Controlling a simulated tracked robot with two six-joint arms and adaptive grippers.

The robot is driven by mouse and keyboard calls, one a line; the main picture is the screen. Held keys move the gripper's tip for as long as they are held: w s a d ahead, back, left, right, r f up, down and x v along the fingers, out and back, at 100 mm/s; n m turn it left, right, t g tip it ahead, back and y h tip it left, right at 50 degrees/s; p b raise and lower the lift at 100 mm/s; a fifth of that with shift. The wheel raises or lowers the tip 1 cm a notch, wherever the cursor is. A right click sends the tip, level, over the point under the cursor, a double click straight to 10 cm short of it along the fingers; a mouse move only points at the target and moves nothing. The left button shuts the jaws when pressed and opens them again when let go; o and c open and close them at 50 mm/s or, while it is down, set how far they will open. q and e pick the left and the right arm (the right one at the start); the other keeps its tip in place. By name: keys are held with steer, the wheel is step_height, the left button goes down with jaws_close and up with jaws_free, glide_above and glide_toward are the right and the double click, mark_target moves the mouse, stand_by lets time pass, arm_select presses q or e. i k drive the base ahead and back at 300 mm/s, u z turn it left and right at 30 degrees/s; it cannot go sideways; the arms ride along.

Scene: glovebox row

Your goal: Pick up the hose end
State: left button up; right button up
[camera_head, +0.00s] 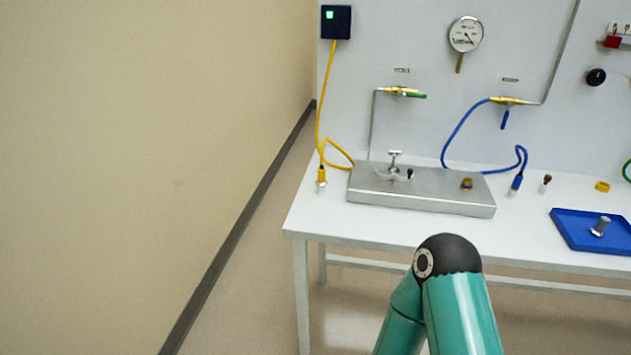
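A blue hose (450,135) hangs from a yellow fitting on the back panel and loops down onto the white bench. A teal arm link of mine with a black joint rises at the bottom, in front of the bench and well short of the hose end. Neither gripper shows in the head view, so I cannot see whether either holds anything.
A steel box (420,198) with a clamp and brass port sits on the white bench (390,228). A yellow cable (320,110) ends left of it. A blue tray (575,240) holds a metal cylinder (600,226). A small brown-topped piece (546,181) stands near the hose end.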

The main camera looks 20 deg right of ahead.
mark_target(321, 180)
steer(key=z, duration=0.1)
steer(key=i, duration=0.9)
steer(key=u, duration=0.1)
